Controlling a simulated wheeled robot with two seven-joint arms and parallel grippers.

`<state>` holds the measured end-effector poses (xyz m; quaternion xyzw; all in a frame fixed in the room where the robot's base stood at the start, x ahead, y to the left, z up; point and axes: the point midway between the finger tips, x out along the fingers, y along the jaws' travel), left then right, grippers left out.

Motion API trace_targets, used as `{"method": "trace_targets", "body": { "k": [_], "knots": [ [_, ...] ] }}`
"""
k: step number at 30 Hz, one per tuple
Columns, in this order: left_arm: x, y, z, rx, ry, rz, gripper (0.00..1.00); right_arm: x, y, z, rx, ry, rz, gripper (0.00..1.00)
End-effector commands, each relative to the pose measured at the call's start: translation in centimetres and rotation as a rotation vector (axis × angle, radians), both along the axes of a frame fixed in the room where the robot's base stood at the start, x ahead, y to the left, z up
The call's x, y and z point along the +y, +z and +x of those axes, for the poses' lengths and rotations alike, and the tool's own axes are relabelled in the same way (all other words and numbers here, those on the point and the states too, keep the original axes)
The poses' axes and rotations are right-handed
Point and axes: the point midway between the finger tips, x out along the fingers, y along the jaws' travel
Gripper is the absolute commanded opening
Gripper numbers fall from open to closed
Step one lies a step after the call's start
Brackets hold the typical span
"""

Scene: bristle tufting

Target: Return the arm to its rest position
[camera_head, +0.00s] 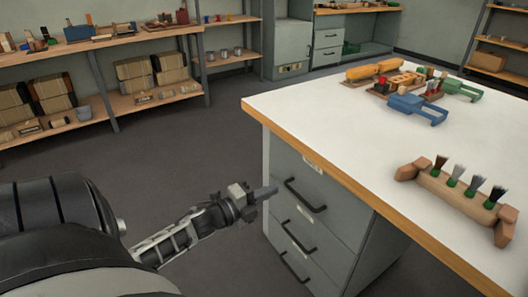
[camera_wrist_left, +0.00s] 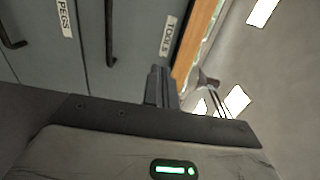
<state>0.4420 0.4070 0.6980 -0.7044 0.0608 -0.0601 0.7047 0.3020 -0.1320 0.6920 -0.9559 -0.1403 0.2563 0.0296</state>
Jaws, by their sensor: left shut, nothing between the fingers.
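My left arm comes in from the left in the head view. Its gripper (camera_head: 266,193) is shut and empty, in front of the grey drawer cabinet under the table, below the tabletop edge. In the left wrist view the closed fingers (camera_wrist_left: 160,86) point toward the drawer fronts, with labels reading PEGS and TOOLS. I cannot tell whether the fingertips touch the cabinet. My right gripper is not in view.
The white table (camera_head: 330,115) has a wooden edge. Stocked shelves (camera_head: 160,105) line the back left. Grey floor (camera_head: 190,155) lies clear between.

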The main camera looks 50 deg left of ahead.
Motion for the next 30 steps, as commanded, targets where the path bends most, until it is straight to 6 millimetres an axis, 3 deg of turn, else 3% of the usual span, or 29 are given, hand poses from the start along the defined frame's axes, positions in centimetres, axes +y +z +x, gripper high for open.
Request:
{"method": "trace_targets", "body": {
  "k": [11, 14, 17, 24, 27, 30],
  "knots": [
    [0.1, 0.0, -0.9, 0.001, 0.001, -0.004, 0.0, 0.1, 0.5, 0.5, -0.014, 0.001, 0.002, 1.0],
    [-1.6, 0.1, -1.4, 0.037, 0.018, -0.094, 0.0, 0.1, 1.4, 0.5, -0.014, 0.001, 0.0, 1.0],
    [-5.9, 0.2, -2.9, 0.143, 0.074, -0.347, 0.0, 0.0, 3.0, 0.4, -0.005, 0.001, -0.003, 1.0],
    [-19.5, 1.3, -9.5, 0.549, 0.275, -1.117, 0.0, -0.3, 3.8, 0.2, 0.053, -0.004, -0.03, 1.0],
    [-23.5, 2.3, -11.8, 0.684, 0.336, -1.318, 0.0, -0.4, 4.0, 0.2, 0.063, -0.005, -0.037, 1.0],
    [-25.9, 3.1, -13.2, 0.771, 0.373, -1.436, 0.0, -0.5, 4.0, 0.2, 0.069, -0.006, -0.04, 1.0]
  ]
}}
